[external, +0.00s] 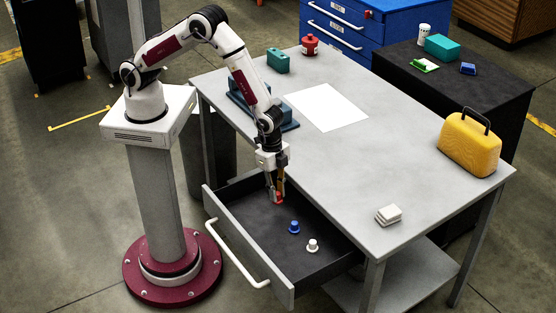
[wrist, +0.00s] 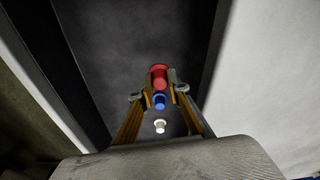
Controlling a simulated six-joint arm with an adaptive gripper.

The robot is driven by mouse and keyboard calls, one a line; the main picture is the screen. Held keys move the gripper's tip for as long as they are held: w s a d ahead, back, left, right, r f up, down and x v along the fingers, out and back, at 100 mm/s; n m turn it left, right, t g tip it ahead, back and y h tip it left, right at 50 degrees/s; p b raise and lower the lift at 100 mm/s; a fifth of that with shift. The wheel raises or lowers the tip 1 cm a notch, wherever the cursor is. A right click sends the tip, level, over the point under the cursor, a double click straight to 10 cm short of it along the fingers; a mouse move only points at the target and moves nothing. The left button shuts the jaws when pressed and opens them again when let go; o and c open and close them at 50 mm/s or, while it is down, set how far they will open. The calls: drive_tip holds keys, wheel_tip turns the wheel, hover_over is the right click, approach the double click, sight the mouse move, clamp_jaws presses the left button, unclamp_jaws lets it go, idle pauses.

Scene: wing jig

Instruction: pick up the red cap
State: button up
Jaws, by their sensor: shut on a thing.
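The red cap (external: 278,198) is between the fingers of my gripper (external: 277,194), over the open drawer (external: 335,249). In the wrist view the red cap (wrist: 159,76) sits between the two fingertips of my gripper (wrist: 159,92), which is shut on it. I cannot tell whether the cap touches the drawer floor. A blue cap (external: 293,227) and a white cap (external: 313,245) stand on the dark drawer floor, to the right of my gripper and nearer the camera. The blue cap (wrist: 159,101) and the white cap (wrist: 160,126) also show in the wrist view.
The grey table (external: 400,160) stands over the drawer on its right side. On it are a white sheet (external: 328,107), a yellow case (external: 468,143), white blocks (external: 388,214), a teal box (external: 278,61) and a red can (external: 310,45). The drawer front has a white handle (external: 236,255).

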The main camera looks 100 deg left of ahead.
sight(278, 194)
drive_tip(key=shift+r, duration=2.4)
